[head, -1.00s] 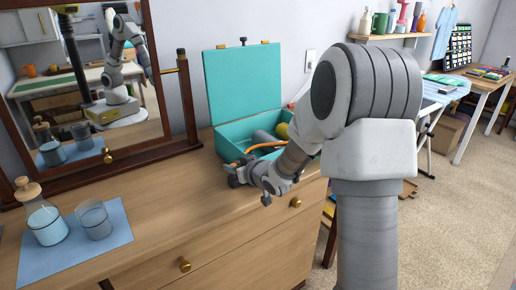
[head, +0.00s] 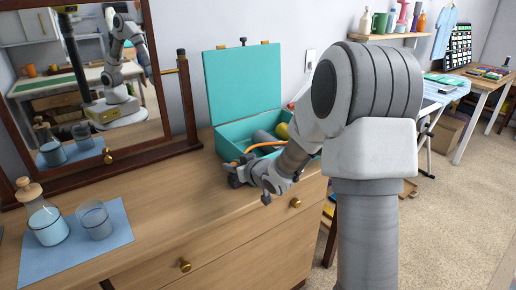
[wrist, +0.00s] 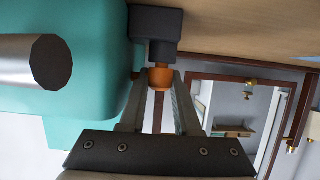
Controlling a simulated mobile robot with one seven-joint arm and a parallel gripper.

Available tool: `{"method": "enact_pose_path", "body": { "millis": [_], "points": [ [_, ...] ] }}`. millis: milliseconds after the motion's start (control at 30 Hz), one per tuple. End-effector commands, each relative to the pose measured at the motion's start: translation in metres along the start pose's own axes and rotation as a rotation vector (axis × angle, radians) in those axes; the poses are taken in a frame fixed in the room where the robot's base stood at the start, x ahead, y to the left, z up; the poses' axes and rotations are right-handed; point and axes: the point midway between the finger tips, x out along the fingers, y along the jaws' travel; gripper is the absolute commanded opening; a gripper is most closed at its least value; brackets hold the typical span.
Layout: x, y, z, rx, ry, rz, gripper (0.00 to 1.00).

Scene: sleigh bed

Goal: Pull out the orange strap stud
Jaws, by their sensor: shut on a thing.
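The orange strap stud (wrist: 160,76) shows in the wrist view as a small orange knob against a dark block (wrist: 158,28) beside the teal box (wrist: 95,110). My gripper (wrist: 160,88) has its two fingers on either side of the stud and is shut on it. The stud still touches the dark block, or sits very close to it; I cannot tell how deep it goes in. In the head view my gripper (head: 236,174) is at the front left corner of the open teal box (head: 240,85), low over the dresser, and hides the stud.
The box's lid stands up at the back. A grey cylinder (head: 262,137) and a yellow item (head: 282,130) lie inside, with an orange curved band near the front. The mirror (head: 85,75), a corked bottle (head: 46,222) and a glass (head: 95,222) stand left. The dresser middle is clear.

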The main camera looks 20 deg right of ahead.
Motion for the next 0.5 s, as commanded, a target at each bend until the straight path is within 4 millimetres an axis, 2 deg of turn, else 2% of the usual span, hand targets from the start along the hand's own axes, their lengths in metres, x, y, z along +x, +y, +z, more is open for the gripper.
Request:
{"method": "enact_pose_path", "body": {
  "millis": [500],
  "points": [
    [-0.008, 0.000, -0.020, 0.000, 0.001, 0.000, 0.00]
  ]
}}
